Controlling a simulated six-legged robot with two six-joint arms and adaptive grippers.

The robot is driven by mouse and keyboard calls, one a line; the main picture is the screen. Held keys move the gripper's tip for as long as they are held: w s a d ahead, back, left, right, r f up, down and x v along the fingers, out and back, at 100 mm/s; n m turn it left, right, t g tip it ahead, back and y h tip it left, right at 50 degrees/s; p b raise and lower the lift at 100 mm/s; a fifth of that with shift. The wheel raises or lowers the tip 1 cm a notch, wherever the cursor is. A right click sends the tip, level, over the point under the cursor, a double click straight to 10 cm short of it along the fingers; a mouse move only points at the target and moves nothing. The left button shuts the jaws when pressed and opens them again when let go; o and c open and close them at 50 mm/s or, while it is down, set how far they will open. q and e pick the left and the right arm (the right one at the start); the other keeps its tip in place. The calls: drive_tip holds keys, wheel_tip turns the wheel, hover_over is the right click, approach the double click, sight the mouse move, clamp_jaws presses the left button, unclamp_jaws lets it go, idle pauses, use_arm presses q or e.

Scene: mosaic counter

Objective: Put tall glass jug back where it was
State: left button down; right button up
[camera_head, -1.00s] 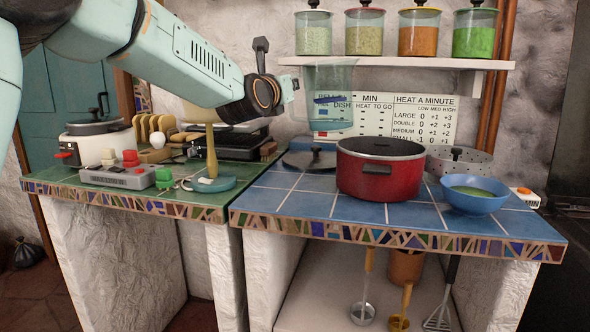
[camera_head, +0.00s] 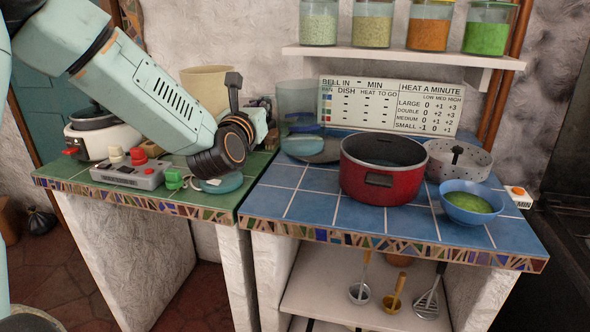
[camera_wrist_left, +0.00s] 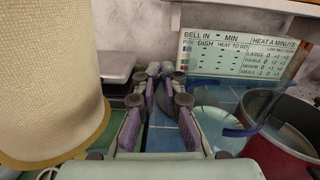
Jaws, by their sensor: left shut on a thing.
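The tall glass jug (camera_head: 298,99) is clear, with blue showing low in it. The exact grip and whether the jug's base touches the counter are hard to tell. My right gripper is not in view.
A red pot (camera_head: 376,186), a steel strainer (camera_head: 462,158) and a blue bowl (camera_head: 464,211) stand to the right. A sign (camera_head: 388,105) and a jar shelf (camera_head: 400,57) are behind.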

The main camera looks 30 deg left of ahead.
use_arm(q)
drive_tip(key=shift+s+r, duration=0.3)
drive_tip(key=shift+s, duration=0.2)
wheel_tip(320, 180, down, 10)
drive_tip(key=y+b, duration=0.1)
drive_tip(key=b, duration=0.2)
drive_tip(key=shift+s+r, duration=0.2)
drive_tip(key=shift+r, duration=0.05)
drive_tip(key=c, duration=1.6)
unclamp_jaws()
drive_tip(key=shift+w+a+f, duration=0.15)
drive_tip(key=shift+a, duration=0.05)
drive_tip(key=shift+o, duration=0.8)
drive_tip(key=r+p+v, duration=0.1)
drive_tip(key=v, duration=1.1)
